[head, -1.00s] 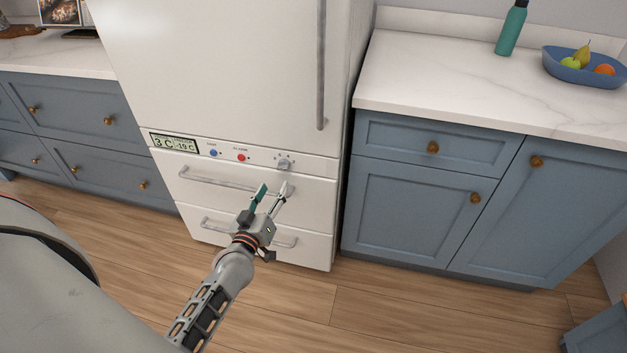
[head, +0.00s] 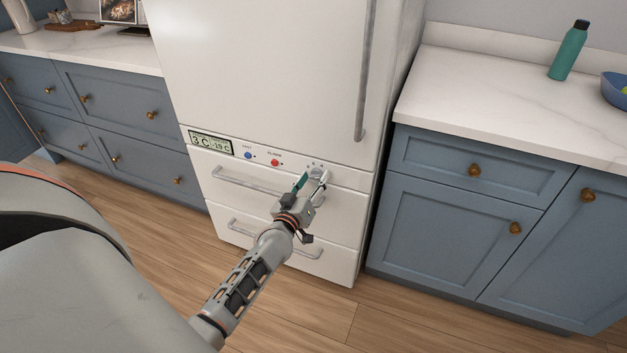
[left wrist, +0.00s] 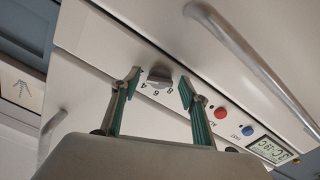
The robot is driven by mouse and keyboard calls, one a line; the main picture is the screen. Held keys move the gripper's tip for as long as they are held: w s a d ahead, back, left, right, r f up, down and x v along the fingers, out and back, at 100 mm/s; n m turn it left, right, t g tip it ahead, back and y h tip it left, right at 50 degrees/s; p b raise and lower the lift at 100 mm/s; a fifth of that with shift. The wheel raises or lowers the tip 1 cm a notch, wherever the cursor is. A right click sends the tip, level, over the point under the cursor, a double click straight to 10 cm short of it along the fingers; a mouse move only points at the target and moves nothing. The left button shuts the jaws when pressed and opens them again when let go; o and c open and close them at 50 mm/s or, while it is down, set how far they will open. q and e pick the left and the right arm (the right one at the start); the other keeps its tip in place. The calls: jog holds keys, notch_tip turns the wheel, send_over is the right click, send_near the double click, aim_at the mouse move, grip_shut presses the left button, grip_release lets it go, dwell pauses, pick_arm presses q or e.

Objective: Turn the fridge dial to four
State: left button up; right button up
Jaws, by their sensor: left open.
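The fridge dial (left wrist: 159,76) is a small grey knob on the white control strip, with printed numbers beside it, among them 4, 6 and 8. I cannot tell which number it points to. My left gripper (left wrist: 160,84) is open, with one green-padded finger on each side of the dial and gaps between pads and knob. In the head view the left gripper (head: 313,180) is at the front of the fridge (head: 270,70), and its fingers partly cover the dial (head: 317,171). My right gripper is not in view.
A blue button (head: 248,156), a red button (head: 275,163) and a display (head: 211,143) reading 3 C and -19 C are left of the dial. Drawer handles (head: 250,181) stick out below the strip. Blue cabinets (head: 480,200) flank the fridge.

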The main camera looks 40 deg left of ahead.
pick_arm(q)
jog(key=c, duration=1.1)
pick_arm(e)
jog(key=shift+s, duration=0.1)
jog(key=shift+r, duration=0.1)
pick_arm(q)
jog(key=shift+r+n, duration=0.1)
jog(key=shift+n, duration=0.3)
jog(key=shift+n+p, duration=0.6)
jog(key=n+p, duration=0.1)
jog(key=n, duration=0.2)
jog(key=shift+n+p, duration=0.3)
jog(key=shift+n, duration=1.5)
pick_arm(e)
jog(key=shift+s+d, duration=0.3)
